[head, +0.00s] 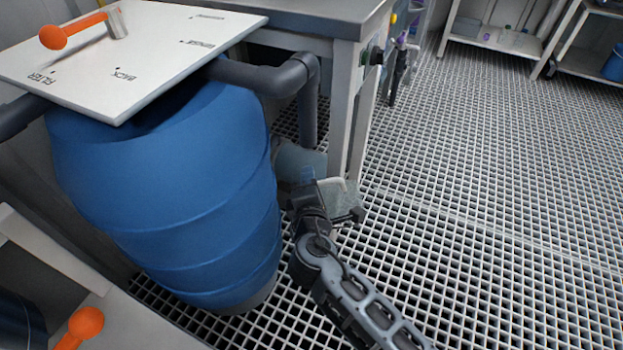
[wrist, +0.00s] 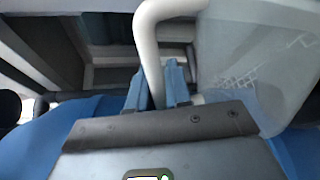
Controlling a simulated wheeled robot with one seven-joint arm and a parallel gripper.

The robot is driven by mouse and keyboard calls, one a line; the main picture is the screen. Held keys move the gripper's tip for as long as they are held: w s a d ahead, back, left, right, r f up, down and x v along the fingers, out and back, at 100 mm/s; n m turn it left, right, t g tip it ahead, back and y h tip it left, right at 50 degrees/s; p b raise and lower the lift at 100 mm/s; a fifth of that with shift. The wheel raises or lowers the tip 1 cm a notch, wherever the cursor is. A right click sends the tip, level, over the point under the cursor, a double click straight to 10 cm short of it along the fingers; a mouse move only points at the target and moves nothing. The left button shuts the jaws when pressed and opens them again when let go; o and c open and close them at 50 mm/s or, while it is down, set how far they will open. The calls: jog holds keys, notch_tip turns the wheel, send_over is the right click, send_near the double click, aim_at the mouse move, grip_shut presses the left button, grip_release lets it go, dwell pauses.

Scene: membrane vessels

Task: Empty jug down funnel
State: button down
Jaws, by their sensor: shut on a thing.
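My gripper (head: 322,200) is low beside the right side of the blue barrel, near the table leg. In the wrist view its blue fingers (wrist: 160,85) are closed on the white handle (wrist: 149,40) of a translucent jug (wrist: 255,60), whose body fills the right side. In the head view a pale translucent part of the jug (head: 342,190) shows just beyond the gripper; I cannot tell its tilt or contents. A dull blue-grey rounded thing (head: 298,160) is behind the gripper, partly hidden by the barrel. I cannot make out a funnel for certain.
The large blue barrel (head: 190,190) stands at left under a white board (head: 150,45) marked FILTER, BACK and RINSE with an orange-knobbed lever (head: 55,37). A grey pipe (head: 265,76) bends down beside the table leg (head: 340,110). Grated floor (head: 500,200) is open at right.

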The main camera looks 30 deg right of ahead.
jog(key=shift+w+a+n+h, duration=0.15)
jog(key=shift+w+a+n, duration=0.05)
jog(key=shift+a+n, duration=0.2)
jog(key=shift+w+a+n+h, duration=0.15)
jog(key=shift+a+n, duration=0.15)
jog(key=shift+a, duration=0.2)
dwell(1.4)
